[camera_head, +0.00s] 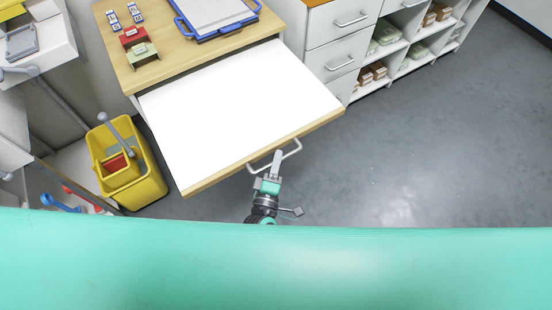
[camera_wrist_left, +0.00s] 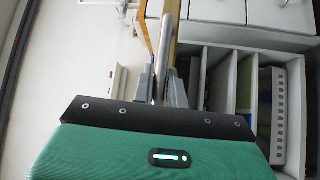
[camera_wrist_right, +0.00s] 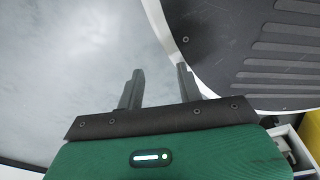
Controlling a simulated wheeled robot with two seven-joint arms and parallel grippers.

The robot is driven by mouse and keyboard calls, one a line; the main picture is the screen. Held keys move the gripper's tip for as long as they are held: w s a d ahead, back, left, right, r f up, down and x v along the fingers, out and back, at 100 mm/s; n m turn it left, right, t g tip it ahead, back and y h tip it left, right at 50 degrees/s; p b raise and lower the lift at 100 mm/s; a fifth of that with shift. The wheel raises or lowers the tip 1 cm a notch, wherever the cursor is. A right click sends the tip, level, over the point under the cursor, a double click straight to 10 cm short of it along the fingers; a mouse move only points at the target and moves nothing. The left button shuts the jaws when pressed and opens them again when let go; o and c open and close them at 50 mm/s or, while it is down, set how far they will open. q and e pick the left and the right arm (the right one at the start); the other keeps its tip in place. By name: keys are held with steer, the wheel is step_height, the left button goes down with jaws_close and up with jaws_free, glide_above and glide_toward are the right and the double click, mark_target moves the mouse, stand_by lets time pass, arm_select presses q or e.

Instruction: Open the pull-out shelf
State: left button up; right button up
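The pull-out shelf (camera_head: 235,105) is a white board with a wooden front edge, extended well out from under the wooden desktop. Its metal bar handle (camera_head: 290,151) is on the front edge and also shows in the left wrist view (camera_wrist_left: 165,50). My left gripper (camera_head: 275,160) is at the handle. In the left wrist view its fingers (camera_wrist_left: 162,88) are closed on the bar from both sides. My right gripper (camera_wrist_right: 158,88) shows only in its wrist view, with its fingers apart and nothing between them, above grey floor.
The desktop (camera_head: 165,65) holds a blue clipboard tray (camera_head: 212,15), red and green blocks and small cards. A yellow bucket (camera_head: 145,185) stands left of the shelf. White drawers (camera_head: 335,60) and open shelving are at the right. The grey floor (camera_head: 430,140) at right is clear.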

arm_select(q)
steer(key=o, duration=0.3)
steer(key=shift+o, duration=0.2)
steer(key=shift+s, duration=0.1)
